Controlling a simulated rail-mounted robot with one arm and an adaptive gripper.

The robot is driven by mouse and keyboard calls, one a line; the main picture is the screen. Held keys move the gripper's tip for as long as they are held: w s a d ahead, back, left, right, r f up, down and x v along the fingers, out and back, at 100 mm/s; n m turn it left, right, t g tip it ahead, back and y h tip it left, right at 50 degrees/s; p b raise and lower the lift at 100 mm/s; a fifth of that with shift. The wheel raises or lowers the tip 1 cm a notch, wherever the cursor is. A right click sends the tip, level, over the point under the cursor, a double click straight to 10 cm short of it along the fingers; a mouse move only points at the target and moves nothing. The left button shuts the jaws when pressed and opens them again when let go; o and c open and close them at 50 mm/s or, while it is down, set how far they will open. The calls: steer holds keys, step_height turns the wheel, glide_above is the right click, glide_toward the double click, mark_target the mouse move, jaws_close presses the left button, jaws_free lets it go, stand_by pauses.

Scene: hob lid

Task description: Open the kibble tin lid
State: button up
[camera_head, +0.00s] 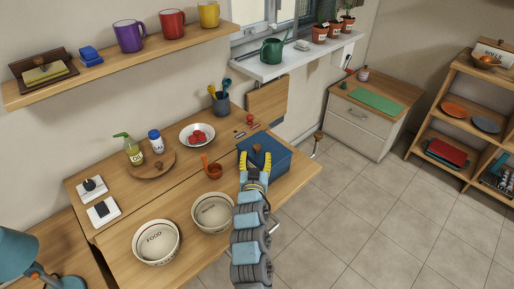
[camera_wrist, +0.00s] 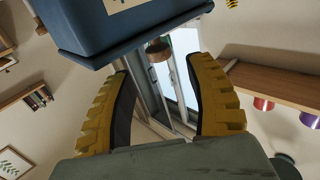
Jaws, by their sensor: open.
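The kibble tin (camera_head: 281,157) is a blue box with a lid, on the right part of the wooden counter. Its lid (camera_wrist: 95,60) looks shut, and the tin's side with a pale label (camera_wrist: 122,4) shows upside down in the wrist view. A brown wooden knob (camera_wrist: 158,49) stands on the lid. My gripper (camera_head: 255,163) has yellow fingers and is at the tin's near side. In the wrist view my gripper (camera_wrist: 160,85) is open and empty. The knob appears beyond the fingertips, between them in the picture; contact is not seen. My gripper and arm hide part of the tin.
Two pale bowls, one marked FOOD (camera_head: 156,242) and another (camera_head: 212,212), stand left of my arm. An orange ladle (camera_head: 213,170) and a white bowl (camera_head: 197,136) are left of the tin. A wooden board (camera_head: 267,100) stands behind it. Floor right of the counter is clear.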

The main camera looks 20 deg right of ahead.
mark_target(257, 146)
steer(key=shift+b+x, duration=0.75)
steer(key=shift+x, duration=2)
jaws_close()
